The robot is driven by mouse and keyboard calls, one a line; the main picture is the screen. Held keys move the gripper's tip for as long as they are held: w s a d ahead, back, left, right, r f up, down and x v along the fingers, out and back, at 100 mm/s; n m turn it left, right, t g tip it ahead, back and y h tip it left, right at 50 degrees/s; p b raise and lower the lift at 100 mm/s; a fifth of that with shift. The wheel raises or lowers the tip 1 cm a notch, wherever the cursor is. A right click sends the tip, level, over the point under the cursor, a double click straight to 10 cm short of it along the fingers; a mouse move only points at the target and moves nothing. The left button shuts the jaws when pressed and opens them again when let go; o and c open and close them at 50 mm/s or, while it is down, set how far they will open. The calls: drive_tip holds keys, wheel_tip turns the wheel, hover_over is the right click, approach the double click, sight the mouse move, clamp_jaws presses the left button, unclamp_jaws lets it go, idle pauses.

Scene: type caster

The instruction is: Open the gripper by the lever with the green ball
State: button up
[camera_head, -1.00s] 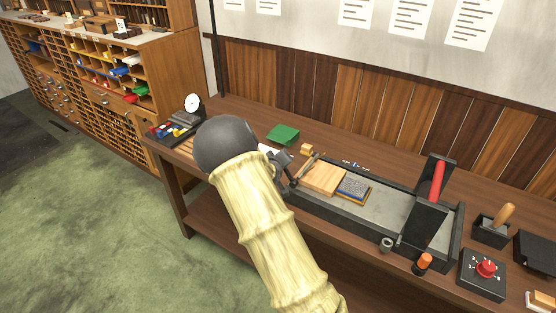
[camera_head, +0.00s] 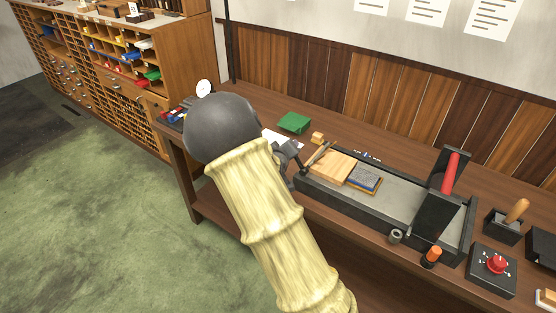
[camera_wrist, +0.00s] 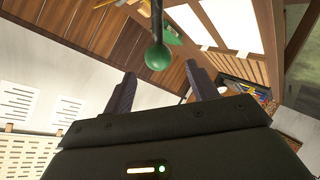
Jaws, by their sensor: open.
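The green ball (camera_wrist: 158,57) is in the wrist view, at the end of a thin dark lever rod (camera_wrist: 157,18). It appears just beyond and between the two fingertips of my gripper (camera_wrist: 161,84). The fingers are apart, with nothing between them; I cannot tell the exact gap to the ball. In the head view my gripper (camera_head: 291,158) is a small dark shape, mostly behind my arm, at the left end of the dark tray (camera_head: 398,205). I cannot make out the green ball in the head view.
A wooden block (camera_head: 332,167) and a blue-grey pad (camera_head: 364,178) lie in the tray's left part. A dark upright with a red handle (camera_head: 450,173) stands at its right. A green object (camera_head: 294,122) lies behind. A red knob box (camera_head: 494,266) is right.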

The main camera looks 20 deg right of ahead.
drive_tip(key=v, duration=1)
drive_tip(key=shift+s+a, duration=0.15)
drive_tip(key=shift+s, duration=0.15)
drive_tip(key=shift+r, duration=0.1)
drive_tip(key=s+a+f+m+g+y, duration=0.1)
drive_tip(key=s+g+y, duration=0.2)
drive_tip(key=s, duration=0.7)
drive_tip(key=s+a+f+m+g+y, duration=0.1)
drive_tip(key=s+g, duration=0.4)
drive_tip(key=s, duration=0.6)
drive_tip(key=a+y, duration=0.1)
drive_tip(key=y, duration=0.1)
drive_tip(key=shift+a+f+m+y, duration=0.15)
drive_tip(key=shift+f+m+y, duration=0.15)
drive_tip(key=shift+m, duration=0.1)
idle(0.6)
